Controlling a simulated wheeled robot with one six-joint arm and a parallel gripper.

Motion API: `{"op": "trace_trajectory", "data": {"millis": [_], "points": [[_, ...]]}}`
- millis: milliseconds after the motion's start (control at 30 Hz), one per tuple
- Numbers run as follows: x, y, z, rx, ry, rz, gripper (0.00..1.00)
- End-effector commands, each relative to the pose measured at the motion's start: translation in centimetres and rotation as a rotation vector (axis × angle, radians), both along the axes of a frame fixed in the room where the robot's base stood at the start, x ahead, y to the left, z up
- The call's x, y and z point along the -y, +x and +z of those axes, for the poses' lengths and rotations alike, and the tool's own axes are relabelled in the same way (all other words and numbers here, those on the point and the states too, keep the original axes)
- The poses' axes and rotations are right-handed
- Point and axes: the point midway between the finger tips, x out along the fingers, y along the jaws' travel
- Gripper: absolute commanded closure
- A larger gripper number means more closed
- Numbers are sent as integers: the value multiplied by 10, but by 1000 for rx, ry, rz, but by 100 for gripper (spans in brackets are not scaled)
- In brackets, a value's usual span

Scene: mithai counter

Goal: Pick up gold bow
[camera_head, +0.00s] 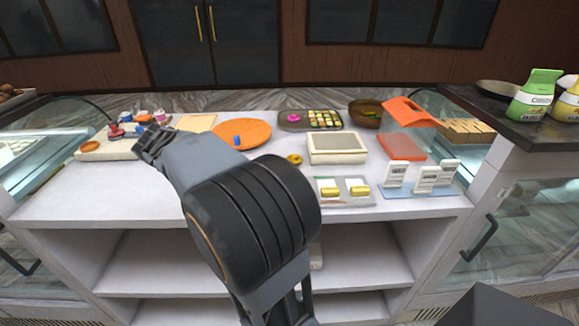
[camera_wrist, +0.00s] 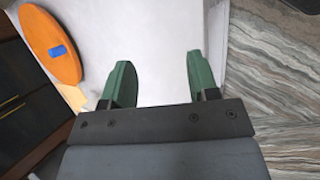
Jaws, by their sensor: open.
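A small gold-yellow piece (camera_head: 294,158), which looks like the gold bow, lies on the white counter in the head view. It sits just left of the cream-topped box and right of the orange round board. It is too small to make out its exact shape. My gripper (camera_head: 150,143) is at the counter's left side, well to the left of the gold piece. In the wrist view my gripper (camera_wrist: 160,78) has its two green fingers wide apart with nothing between them. The gold piece does not show in the wrist view.
An orange round board (camera_head: 257,131) with a blue cylinder (camera_wrist: 58,51) lies between my gripper and the gold piece. A cream-topped box (camera_head: 337,143), a tray with yellow blocks (camera_head: 344,201) and a stand with white cards (camera_head: 421,190) are to the right. The front-left counter is clear.

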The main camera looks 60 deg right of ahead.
Motion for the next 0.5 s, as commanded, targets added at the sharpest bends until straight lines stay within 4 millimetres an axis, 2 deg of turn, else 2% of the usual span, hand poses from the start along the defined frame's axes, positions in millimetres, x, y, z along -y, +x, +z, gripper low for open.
{"op": "trace_trajectory", "data": {"millis": [33,200,333,500], "points": [[32,12,-10,-101,-58,27,45],[121,31,-18,-433,-207,104,45],[171,34,-24,-637,-261,125,45],[207,33,-30,-805,-289,129,45]]}}
